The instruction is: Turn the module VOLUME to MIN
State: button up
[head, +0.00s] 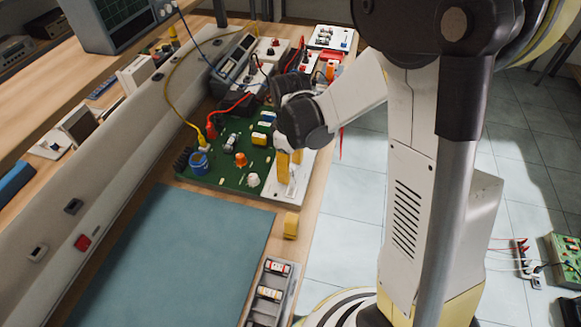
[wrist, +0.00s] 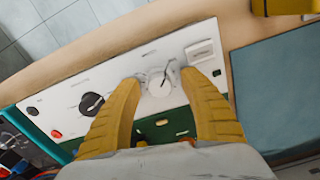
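The module is a white panel (wrist: 62,98) beside a green circuit board (head: 246,180); in the head view the panel's near end (head: 279,192) shows under my gripper. In the wrist view it carries a white round knob (wrist: 159,84) with a dark pointer line toward the upper right, and a black knob (wrist: 91,104) with a light mark. The small labels are not legible, so I cannot tell which is VOLUME. My gripper (wrist: 162,80) is open, its yellow fingers on either side of the white knob with visible gaps. It also shows in the head view (head: 290,166).
A white rocker-like part (wrist: 199,52) sits close to the right finger. A yellow block (head: 291,225) stands near the bench edge. A blue mat (head: 180,255) lies clear in front. Red and yellow cables and other modules crowd the board's far side.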

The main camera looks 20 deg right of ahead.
aim_at(291, 168)
notch_tip(291, 168, up, 12)
dwell(0.6)
dwell(0.4)
jog(key=s+r+m+t, duration=0.5)
jog(key=s+m+t, duration=0.2)
jog(key=s, duration=0.5)
jog(key=shift+s+m, duration=0.3)
jog(key=shift+m, duration=0.6)
